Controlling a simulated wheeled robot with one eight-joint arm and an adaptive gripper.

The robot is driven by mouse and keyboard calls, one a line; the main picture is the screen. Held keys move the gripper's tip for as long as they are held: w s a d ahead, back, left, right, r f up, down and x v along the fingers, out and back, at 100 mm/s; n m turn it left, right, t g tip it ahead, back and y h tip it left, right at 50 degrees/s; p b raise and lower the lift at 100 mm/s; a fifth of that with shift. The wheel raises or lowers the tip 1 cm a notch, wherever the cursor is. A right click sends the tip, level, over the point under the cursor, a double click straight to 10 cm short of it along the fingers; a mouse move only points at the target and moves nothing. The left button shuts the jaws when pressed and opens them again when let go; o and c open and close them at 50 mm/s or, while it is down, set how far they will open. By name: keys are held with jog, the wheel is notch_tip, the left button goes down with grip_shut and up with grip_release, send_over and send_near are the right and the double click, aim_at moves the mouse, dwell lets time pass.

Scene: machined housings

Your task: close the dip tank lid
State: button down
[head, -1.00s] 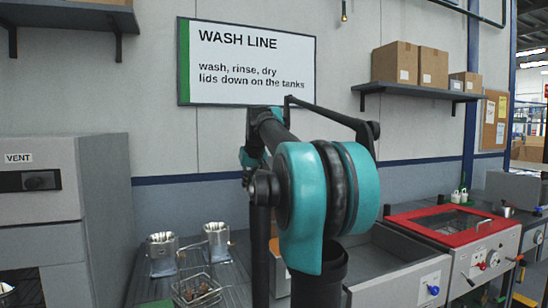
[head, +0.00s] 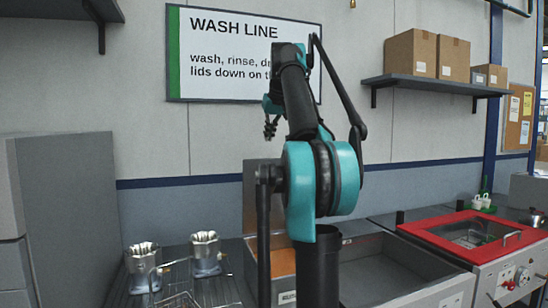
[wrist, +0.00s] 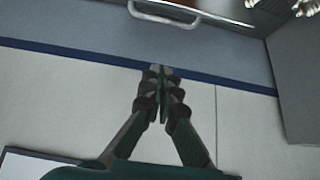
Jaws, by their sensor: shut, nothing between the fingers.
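The dip tank (head: 286,299), with orange inside, is mostly hidden behind my arm in the head view. Its grey lid (head: 256,190) stands raised against the wall, partly covered by my arm. A lid edge with a silver bar handle (wrist: 190,14) shows at the top of the wrist view.
A red-rimmed unit (head: 470,235) with a window and handle stands right of an open grey basin (head: 385,265). Two metal cups (head: 205,250) and a wire basket (head: 178,300) are on the left counter. A grey cabinet (head: 70,220) is at far left. Shelves hang above.

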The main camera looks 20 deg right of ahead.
jog(key=x, duration=1)
jog(key=shift+s+d+f, duration=0.1)
jog(key=shift+s+f, duration=0.15)
jog(key=shift+s, duration=0.65)
jog(key=shift+s+f, duration=0.2)
jog(key=shift+s, duration=0.7)
jog(key=shift+s, duration=0.1)
